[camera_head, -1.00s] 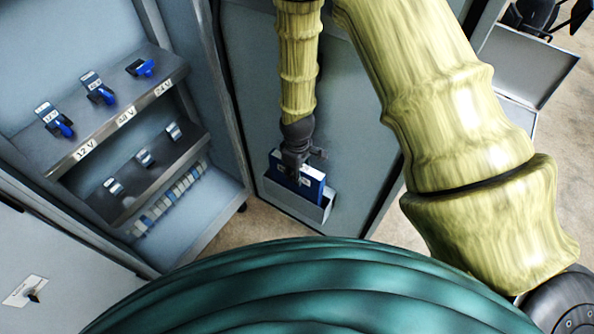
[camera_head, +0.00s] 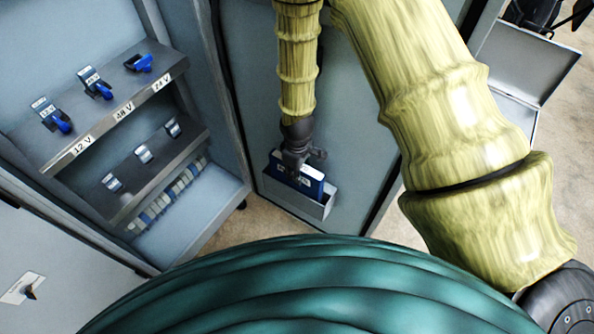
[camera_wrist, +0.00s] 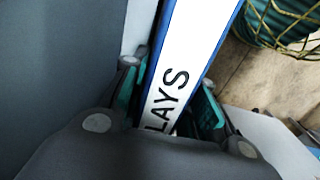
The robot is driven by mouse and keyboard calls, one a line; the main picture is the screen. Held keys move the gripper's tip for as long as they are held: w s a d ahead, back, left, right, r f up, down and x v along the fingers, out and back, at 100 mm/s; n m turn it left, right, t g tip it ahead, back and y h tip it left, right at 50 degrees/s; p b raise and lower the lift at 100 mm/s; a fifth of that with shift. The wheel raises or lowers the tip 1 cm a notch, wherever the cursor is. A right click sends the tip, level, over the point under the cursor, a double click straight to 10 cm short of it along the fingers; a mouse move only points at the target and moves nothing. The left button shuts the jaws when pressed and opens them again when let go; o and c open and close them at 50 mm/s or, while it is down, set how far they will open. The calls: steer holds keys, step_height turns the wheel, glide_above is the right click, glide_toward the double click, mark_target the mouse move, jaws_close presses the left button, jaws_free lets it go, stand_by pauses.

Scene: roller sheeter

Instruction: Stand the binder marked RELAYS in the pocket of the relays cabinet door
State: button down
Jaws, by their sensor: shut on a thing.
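The blue binder (camera_head: 312,187) stands upright in the grey pocket (camera_head: 290,202) on the cabinet door (camera_head: 345,100). Its top part shows above the pocket's rim; its lower part is hidden inside. My gripper (camera_head: 295,163) is above the pocket and shut on the binder's top. In the wrist view the binder's white spine label (camera_wrist: 185,65) shows the letters "LAYS" between the two fingers (camera_wrist: 170,105); the rest of the word is hidden by the gripper. Whether the binder rests on the pocket's bottom cannot be seen.
The open cabinet (camera_head: 195,215) at left has shelves with blue-handled relays or switches and labels 12 V, 48 V and 24 V. A grey open box (camera_head: 525,65) is at the far right. Carpeted floor (camera_head: 232,228) shows between cabinet and door.

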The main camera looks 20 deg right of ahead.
steer(key=shift+f, duration=0.4)
steer(key=c, duration=1.1)
jaws_free()
steer(key=shift+o, duration=0.2)
steer(key=shift+r, duration=0.1)
steer(key=shift+r, duration=5.95)
